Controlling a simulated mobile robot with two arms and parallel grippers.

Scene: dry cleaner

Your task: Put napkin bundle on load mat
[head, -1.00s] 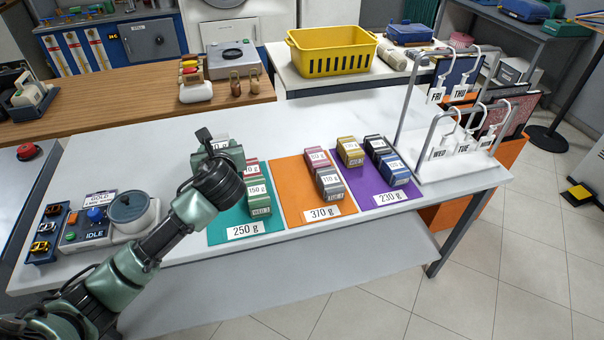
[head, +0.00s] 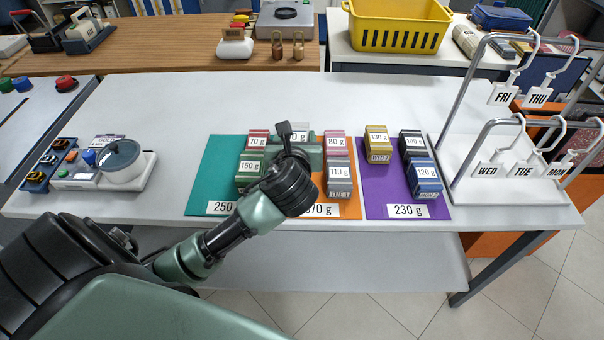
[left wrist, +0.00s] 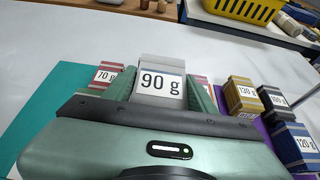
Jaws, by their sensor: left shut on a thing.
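My left gripper (head: 297,143) is shut on a pale grey napkin bundle marked 90 g (left wrist: 162,84), seen between its fingers in the left wrist view. In the head view it is over the left part of the orange mat (head: 348,205), near the green mat (head: 208,175). My wrist hides most of the bundle there, and I cannot tell its height above the mat. The green mat bears a red 70 g bundle (head: 258,138) and a green 150 g bundle (head: 250,170). The orange mat bears pink 80 g (head: 336,142) and grey 110 g (head: 340,178) bundles. My right gripper is not in view.
The purple mat (head: 376,195) bears gold (head: 377,145), black (head: 411,143) and blue (head: 426,178) bundles. A metal rack (head: 515,185) with day tags stands right. A scale (head: 110,170) stands left. The white table is clear behind the mats.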

